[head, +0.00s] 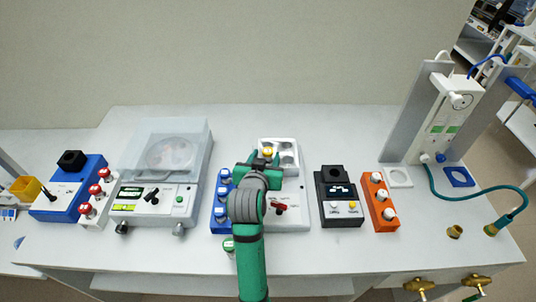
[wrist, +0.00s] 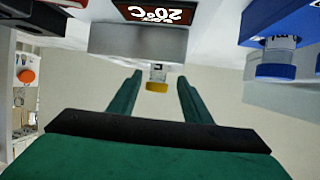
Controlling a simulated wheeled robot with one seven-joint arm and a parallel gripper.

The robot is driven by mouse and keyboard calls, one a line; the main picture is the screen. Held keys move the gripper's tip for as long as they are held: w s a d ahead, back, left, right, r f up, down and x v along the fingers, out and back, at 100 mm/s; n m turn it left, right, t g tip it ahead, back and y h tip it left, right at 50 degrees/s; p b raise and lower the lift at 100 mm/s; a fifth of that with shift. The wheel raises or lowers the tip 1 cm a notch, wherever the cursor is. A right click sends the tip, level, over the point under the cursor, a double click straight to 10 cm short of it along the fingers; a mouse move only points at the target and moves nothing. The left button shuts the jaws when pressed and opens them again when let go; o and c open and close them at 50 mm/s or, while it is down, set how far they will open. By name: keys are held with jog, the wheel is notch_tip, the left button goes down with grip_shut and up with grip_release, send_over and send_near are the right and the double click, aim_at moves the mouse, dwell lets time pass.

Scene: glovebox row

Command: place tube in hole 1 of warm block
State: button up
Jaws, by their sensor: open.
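A tube with a yellow cap (head: 268,152) stands upright in the warm block (head: 291,170), at its left side in the head view. In the wrist view, which is upside down, the yellow cap (wrist: 157,87) sticks out of the grey block (wrist: 138,40). I cannot read the hole's number. My gripper (head: 264,160) is open at the block. In the wrist view its fingers (wrist: 160,80) are on either side of the tube, with gaps. My arm hides part of the warm block's unit.
A blue rack with blue-capped tubes (head: 222,197) is close on the left. A balance (head: 155,200) is beyond it. A black device (head: 338,200) and an orange rack (head: 384,217) are on the right.

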jog(key=v, duration=1)
jog(key=shift+d, duration=0.2)
jog(key=shift+w+r, duration=0.1)
